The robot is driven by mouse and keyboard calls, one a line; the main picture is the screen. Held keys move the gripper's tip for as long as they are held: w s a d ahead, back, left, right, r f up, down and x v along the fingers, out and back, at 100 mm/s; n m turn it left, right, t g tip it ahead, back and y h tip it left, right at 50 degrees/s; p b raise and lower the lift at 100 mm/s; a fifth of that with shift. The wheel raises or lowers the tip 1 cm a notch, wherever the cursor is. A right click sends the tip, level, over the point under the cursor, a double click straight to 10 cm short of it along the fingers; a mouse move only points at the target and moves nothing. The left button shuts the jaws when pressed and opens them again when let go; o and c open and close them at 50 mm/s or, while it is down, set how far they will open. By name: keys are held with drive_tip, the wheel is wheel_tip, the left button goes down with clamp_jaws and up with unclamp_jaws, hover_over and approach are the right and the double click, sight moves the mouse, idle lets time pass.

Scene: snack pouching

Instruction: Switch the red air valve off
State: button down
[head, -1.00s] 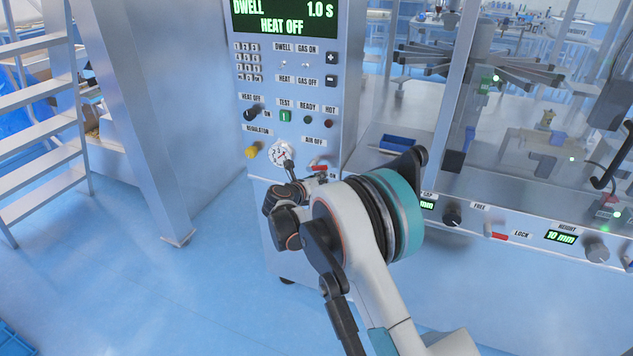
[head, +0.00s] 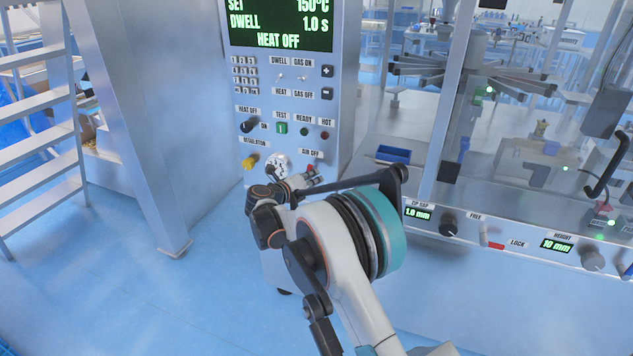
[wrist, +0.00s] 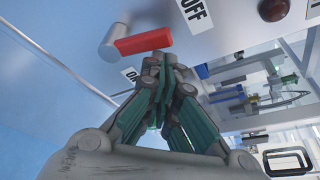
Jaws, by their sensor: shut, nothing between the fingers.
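The red air valve lever (wrist: 143,40) sticks out from its silver pivot (wrist: 113,42) on the panel face in the wrist view. The OFF label (wrist: 195,12) lies beyond its tip, and the ON label (wrist: 130,75) is on the other side, partly hidden by my gripper. In the head view only a small bit of the red lever (head: 309,168) shows, below the AIR OFF label (head: 311,154). My gripper (wrist: 160,58) is shut and empty, its fingertips right beside the lever's outer end. I cannot tell whether they touch it. It also shows in the head view (head: 314,178).
The regulator gauge (head: 278,165) and yellow knob (head: 249,161) are left of the valve. The HEAT switch (head: 249,126) and green test button (head: 282,128) are above. The machine's front rail (head: 470,235) with knobs runs right of my arm.

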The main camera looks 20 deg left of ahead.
drive_tip(key=shift+a+r, duration=0.4)
drive_tip(key=shift+a, duration=0.15)
drive_tip(key=shift+a+r, duration=0.1)
drive_tip(key=shift+a, duration=0.05)
idle(0.4)
drive_tip(key=shift+w, duration=0.1)
